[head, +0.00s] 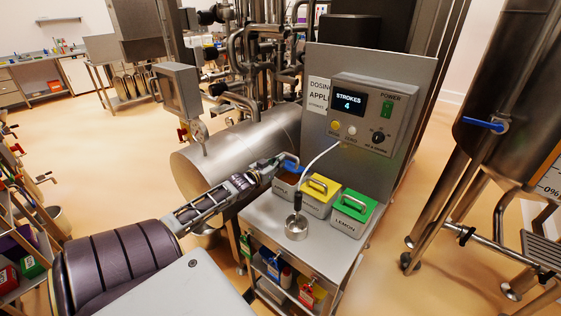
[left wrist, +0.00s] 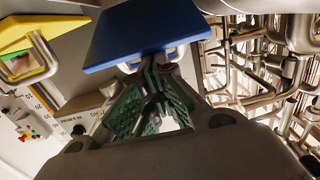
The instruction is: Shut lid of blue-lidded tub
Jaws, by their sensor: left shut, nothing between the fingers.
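The blue-lidded tub (head: 279,186) stands leftmost in a row of three on the steel cart, mostly hidden behind my left gripper (head: 282,164). Its blue lid (head: 292,158) shows only as a small strip there, apparently raised, with a brownish patch below. In the left wrist view the blue lid (left wrist: 140,32) is a large flat panel just beyond the fingers, with its metal handle (left wrist: 180,52) near the fingertips. My left gripper (left wrist: 152,90) is shut and empty. I cannot tell whether it touches the handle or lid. My right gripper is out of view.
The yellow-lidded tub (head: 313,202) and green-lidded lemon tub (head: 350,220) stand to the right, lids down. A metal cup-like piece (head: 297,228) with a dark stem stands in front. The control panel (head: 367,120) rises behind. A big steel cylinder (head: 225,150) lies to the left.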

